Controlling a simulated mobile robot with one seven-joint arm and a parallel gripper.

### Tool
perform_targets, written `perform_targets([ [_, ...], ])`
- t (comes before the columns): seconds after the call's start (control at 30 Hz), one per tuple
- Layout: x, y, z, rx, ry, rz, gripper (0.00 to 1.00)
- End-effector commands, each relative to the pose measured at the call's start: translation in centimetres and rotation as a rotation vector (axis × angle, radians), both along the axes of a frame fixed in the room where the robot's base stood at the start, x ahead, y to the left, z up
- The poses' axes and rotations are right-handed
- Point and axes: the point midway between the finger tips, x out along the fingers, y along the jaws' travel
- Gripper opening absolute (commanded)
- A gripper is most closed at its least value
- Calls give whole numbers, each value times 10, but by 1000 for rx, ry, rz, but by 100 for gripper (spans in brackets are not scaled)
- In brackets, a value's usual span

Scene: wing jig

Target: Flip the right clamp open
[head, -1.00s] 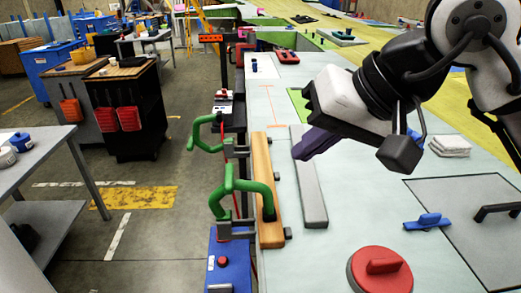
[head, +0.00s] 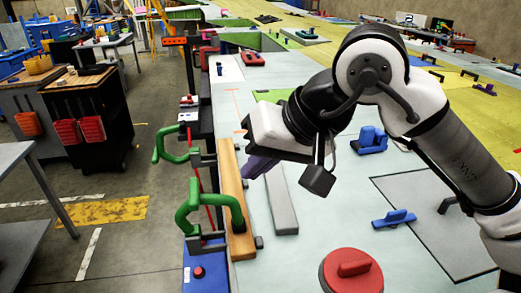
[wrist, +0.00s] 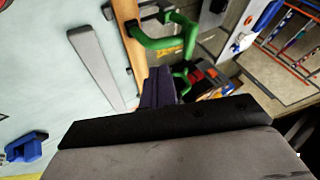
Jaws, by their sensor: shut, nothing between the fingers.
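Two green clamps sit on the table's left edge in the head view. The near clamp (head: 187,208) is the one further right; its green arm arches over the wooden bar (head: 229,180), with its dark tip on the bar. The far clamp (head: 158,146) has its green loop out over the floor side, away from the bar. My gripper (head: 256,166), with purple fingers, is shut and empty above the table, just right of the wooden bar. In the wrist view the fingers (wrist: 158,88) point towards the bar and clamps; a green clamp arm (wrist: 160,42) reaches onto the bar. The fingertips appear apart from both clamps.
A grey bar (head: 281,205) lies right of the wooden bar, partly under my gripper. A red round knob piece (head: 352,275) and blue pieces (head: 394,218) lie on the table. A blue box (head: 206,272) with a red button stands below the near clamp. Open floor lies left.

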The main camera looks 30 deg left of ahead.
Motion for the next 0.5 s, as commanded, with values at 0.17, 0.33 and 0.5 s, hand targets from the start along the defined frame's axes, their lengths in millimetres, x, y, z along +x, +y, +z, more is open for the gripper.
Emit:
perform_targets([
  [0.17,0,24,-29,-1,2,2,0],
  [0.33,-10,46,-38,-3,-2,5,0],
  [0.5,-20,60,-41,-1,1,0,0],
])
